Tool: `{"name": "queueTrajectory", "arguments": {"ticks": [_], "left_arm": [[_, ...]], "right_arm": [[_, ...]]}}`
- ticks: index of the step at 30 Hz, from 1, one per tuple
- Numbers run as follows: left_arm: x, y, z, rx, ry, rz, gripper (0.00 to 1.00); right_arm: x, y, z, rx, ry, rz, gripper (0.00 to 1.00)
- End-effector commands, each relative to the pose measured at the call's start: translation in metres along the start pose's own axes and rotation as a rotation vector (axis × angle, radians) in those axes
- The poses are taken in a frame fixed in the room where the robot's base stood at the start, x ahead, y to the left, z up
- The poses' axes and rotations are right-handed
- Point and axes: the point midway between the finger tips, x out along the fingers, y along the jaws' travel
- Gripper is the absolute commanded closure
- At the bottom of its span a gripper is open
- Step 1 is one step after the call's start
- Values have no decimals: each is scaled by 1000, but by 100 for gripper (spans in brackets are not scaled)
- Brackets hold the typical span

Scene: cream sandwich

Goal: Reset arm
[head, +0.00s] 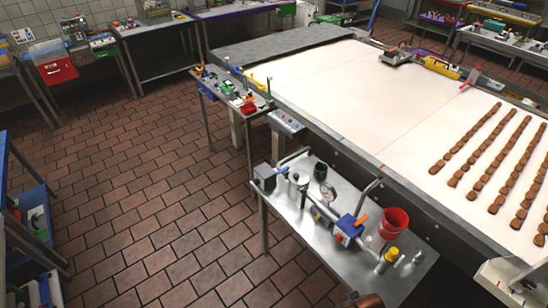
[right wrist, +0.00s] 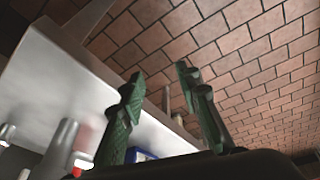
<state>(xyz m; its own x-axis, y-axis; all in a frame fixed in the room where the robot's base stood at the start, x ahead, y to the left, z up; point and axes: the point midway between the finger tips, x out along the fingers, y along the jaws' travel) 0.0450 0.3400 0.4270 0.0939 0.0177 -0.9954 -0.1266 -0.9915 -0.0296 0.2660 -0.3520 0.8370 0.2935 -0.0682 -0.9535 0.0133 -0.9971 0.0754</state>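My right gripper (right wrist: 160,74) shows in the right wrist view as two dark green fingers. They stand well apart, with nothing between them. Behind them are the pale side of a metal surface (right wrist: 60,75) and the brick-patterned floor (right wrist: 250,60). Neither gripper can be made out in the head view, and my left gripper shows in no view.
A metal side table (head: 290,208) holds a red bucket (head: 394,223), a gauge and several fittings. Beside it runs a wide white conveyor (head: 340,100) with rows of brown biscuits (head: 475,140). Benches with tools line the back. The tiled floor (head: 130,200) at left is clear.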

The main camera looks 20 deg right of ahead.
Motion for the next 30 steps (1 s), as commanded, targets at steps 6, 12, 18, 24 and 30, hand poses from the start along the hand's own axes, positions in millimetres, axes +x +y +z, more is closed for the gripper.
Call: {"name": "queueTrajectory", "arguments": {"ticks": [6, 12, 18, 24, 30], "left_arm": [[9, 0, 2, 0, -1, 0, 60], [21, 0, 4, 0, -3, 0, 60], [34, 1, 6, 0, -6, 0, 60], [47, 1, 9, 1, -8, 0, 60], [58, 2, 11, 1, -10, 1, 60]], "right_arm": [[72, -9, 18, -10, -29, -11, 70], [169, -22, 60, -26, -68, -25, 70], [268, -36, 132, -47, -113, -40, 70], [340, -47, 223, -71, -158, -54, 70], [375, -51, 308, -91, -193, -63, 70]]}}
